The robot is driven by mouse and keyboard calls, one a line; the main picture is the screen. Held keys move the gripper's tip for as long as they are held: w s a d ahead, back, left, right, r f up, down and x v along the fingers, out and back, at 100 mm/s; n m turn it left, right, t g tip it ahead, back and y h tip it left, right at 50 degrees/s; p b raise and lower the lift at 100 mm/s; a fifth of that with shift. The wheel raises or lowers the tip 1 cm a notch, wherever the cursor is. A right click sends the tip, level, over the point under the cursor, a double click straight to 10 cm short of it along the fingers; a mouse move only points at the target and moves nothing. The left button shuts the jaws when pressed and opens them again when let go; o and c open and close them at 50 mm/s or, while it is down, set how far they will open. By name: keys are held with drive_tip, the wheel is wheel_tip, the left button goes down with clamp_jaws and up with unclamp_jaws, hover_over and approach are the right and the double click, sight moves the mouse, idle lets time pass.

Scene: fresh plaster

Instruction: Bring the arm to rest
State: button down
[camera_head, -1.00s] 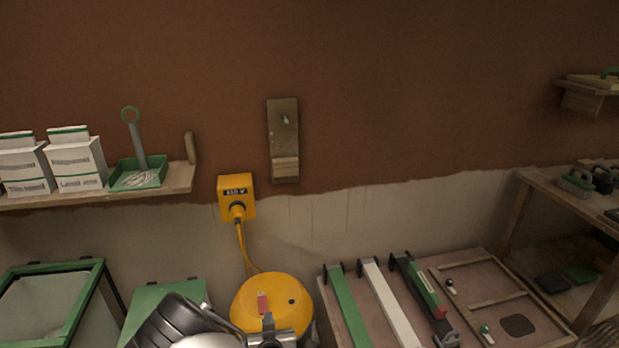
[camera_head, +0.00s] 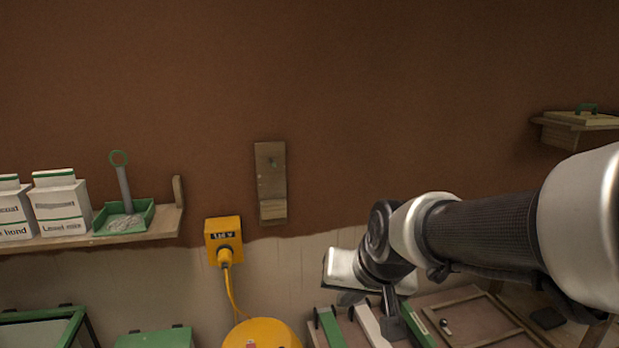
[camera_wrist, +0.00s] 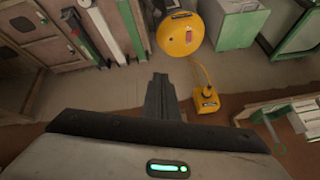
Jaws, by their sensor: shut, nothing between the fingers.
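My arm (camera_head: 480,232) reaches in from the right edge of the head view, held out in front of the wall. The wrist view shows the gripper fingers (camera_wrist: 160,95) together in one dark block, shut and empty. Nothing is seen touching the fingers.
A yellow socket box (camera_head: 224,240) on the wall has a cable running down to a yellow round-topped machine (camera_head: 262,334). A shelf (camera_head: 150,232) with boxes and a green tray (camera_head: 122,218) is at left. A wooden wall bracket (camera_head: 271,183) hangs mid-wall.

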drive_tip(key=s+d+r+h, duration=0.1)
drive_tip(key=s+d+r, duration=0.1)
drive_tip(key=s+d, duration=0.35)
drive_tip(key=s+d+r+h, duration=0.1)
drive_tip(key=s+d+r, duration=0.1)
drive_tip(key=s, duration=0.7)
wheel_tip(320, 180, up, 17)
drive_tip(key=p, duration=1.7)
drive_tip(key=shift+s+r+n+g+p, duration=0.2)
drive_tip(key=shift+n+g+p, duration=0.1)
drive_tip(key=shift+n+g, duration=0.1)
drive_tip(key=shift+a, duration=0.15)
